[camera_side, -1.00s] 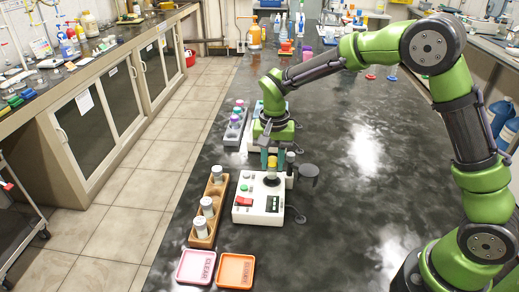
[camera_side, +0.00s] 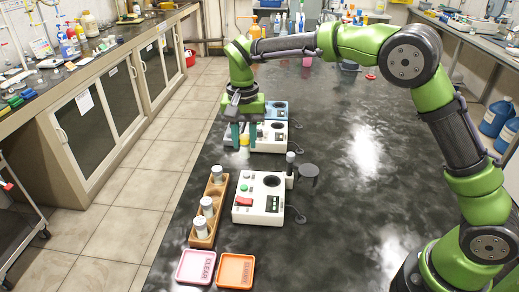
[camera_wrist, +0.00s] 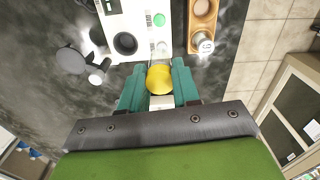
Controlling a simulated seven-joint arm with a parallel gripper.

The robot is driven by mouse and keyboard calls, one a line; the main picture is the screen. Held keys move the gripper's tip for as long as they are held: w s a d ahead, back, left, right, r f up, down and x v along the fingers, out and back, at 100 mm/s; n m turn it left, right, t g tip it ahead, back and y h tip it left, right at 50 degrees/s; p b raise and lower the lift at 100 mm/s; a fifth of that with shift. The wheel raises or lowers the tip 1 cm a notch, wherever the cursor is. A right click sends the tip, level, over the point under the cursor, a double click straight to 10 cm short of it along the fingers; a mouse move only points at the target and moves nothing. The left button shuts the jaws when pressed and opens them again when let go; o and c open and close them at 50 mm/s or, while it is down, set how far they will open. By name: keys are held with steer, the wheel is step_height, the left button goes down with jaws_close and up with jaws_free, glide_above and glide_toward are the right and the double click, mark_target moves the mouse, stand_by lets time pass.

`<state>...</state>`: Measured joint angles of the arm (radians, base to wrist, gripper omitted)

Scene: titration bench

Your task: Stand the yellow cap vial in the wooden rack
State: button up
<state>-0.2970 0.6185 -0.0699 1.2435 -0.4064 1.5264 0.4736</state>
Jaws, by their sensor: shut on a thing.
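My gripper (camera_side: 243,142) is shut on the yellow cap vial (camera_side: 244,139) and holds it in the air, left of and behind the nearest white device in the side view. In the wrist view the yellow cap (camera_wrist: 160,79) sits between the teal fingers (camera_wrist: 160,88). Most of the vial's body is hidden below its cap. The wooden rack (camera_side: 212,192) stands left of the nearest device and holds several grey-capped vials. In the wrist view the rack (camera_wrist: 203,9) is at the top right, with an open hole and a vial (camera_wrist: 203,42) at its end.
The nearest white device (camera_side: 247,213) has an empty round well (camera_side: 271,180). Pink (camera_side: 196,266) and orange (camera_side: 236,270) trays lie in front. The bench's right side is clear.

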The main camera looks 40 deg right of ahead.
steer(key=w+a+n, duration=0.2)
steer(key=w+a, duration=0.1)
steer(key=a, duration=0.5)
steer(key=shift+a+f, duration=0.2)
steer(key=shift+f, duration=2.2)
steer(key=shift+a+f, duration=0.15)
steer(key=shift+f, duration=2.25)
steer(key=shift+f, duration=1.45)
steer(key=o, duration=0.9)
steer(key=shift+o, duration=0.6)
steer(key=o, duration=0.3)
